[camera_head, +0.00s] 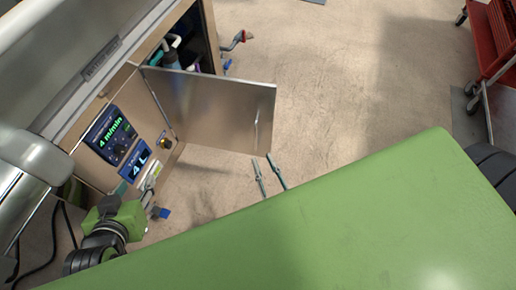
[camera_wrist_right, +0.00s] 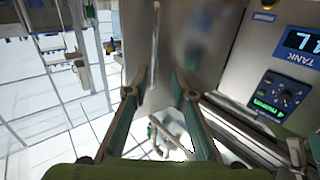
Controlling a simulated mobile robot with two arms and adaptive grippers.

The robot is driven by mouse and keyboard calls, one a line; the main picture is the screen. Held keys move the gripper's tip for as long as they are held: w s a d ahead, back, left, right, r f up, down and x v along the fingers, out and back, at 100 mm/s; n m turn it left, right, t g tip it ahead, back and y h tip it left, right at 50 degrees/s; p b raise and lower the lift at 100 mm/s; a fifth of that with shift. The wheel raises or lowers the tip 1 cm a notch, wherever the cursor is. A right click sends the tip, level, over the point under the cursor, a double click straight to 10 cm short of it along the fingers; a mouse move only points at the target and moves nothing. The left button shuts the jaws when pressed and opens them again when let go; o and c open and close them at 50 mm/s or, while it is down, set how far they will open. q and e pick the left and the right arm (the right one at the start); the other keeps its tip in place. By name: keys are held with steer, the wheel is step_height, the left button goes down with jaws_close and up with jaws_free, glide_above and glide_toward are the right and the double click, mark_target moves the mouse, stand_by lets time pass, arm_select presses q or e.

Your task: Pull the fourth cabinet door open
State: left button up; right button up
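A metal cabinet door (camera_head: 215,108) stands swung out from the front of the machine, and the dark inside of the cabinet shows behind it. A slim upright handle (camera_head: 257,130) is near its free edge; the handle also shows in the right wrist view (camera_wrist_right: 155,45). My right gripper (camera_head: 268,168) is open, its two fingers just below the door's free edge. In the right wrist view, my right gripper (camera_wrist_right: 155,85) has its fingers spread and nothing visibly held. My left gripper (camera_head: 153,198) is low by the machine's lower front; its finger state is unclear.
A display panel (camera_head: 110,135) and a tank label (camera_head: 135,160) are on the machine front left of the door. A red cart (camera_head: 492,45) stands at the top right. The floor (camera_head: 350,80) right of the door is clear.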

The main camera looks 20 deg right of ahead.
steer(key=shift+s+a, duration=0.1)
steer(key=shift+s, duration=1.4)
